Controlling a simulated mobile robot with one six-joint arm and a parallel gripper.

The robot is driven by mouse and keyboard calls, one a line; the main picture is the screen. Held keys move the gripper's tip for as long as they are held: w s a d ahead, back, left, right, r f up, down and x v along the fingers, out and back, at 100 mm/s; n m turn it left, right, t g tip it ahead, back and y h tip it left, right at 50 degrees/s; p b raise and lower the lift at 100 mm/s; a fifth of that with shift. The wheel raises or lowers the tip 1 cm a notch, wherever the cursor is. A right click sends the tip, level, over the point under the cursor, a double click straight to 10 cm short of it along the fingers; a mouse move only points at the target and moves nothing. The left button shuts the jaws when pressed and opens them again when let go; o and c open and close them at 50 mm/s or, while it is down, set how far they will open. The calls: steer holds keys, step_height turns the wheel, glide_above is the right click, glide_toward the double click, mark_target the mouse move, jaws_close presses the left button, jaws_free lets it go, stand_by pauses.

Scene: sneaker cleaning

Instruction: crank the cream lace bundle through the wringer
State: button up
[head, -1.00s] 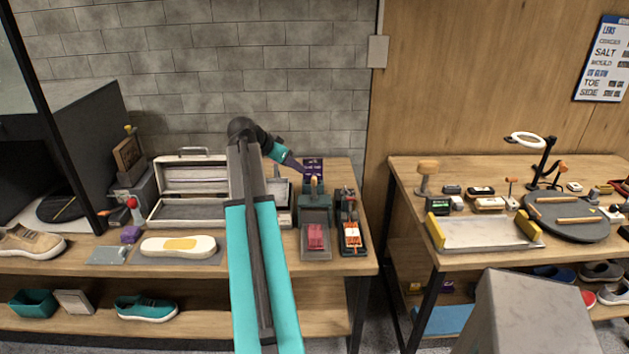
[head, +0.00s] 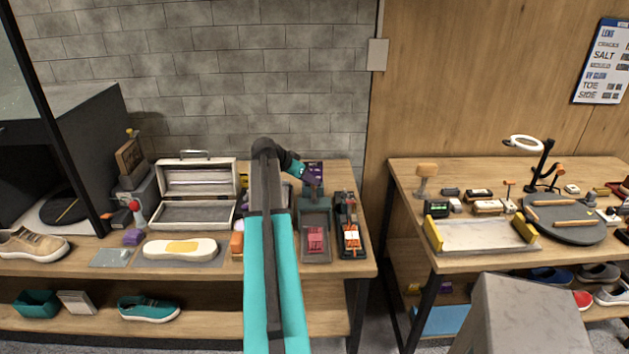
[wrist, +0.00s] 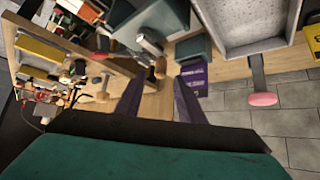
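The teal wringer (head: 313,204) appears to stand at the back right of the left bench, with a grey tray in front holding a red-pink bundle (head: 315,240). A white and orange bundle (head: 351,238) lies in the dark holder to its right. I cannot tell a cream lace bundle for certain. My gripper (head: 313,181) is over the wringer's top. In the wrist view my gripper (wrist: 156,88) is open, its two dark purple fingers apart. A wooden knob (wrist: 159,68) shows between and beyond the fingertips; contact cannot be told.
A purple box (head: 314,168) stands behind the wringer; it shows beside a finger in the wrist view (wrist: 193,82). A second bench (head: 465,262) stands right, across a gap.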

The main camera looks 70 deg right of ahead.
mark_target(314, 191)
steer(key=shift+p+x, duration=0.7)
steer(key=shift+x, duration=1.75)
jaws_close()
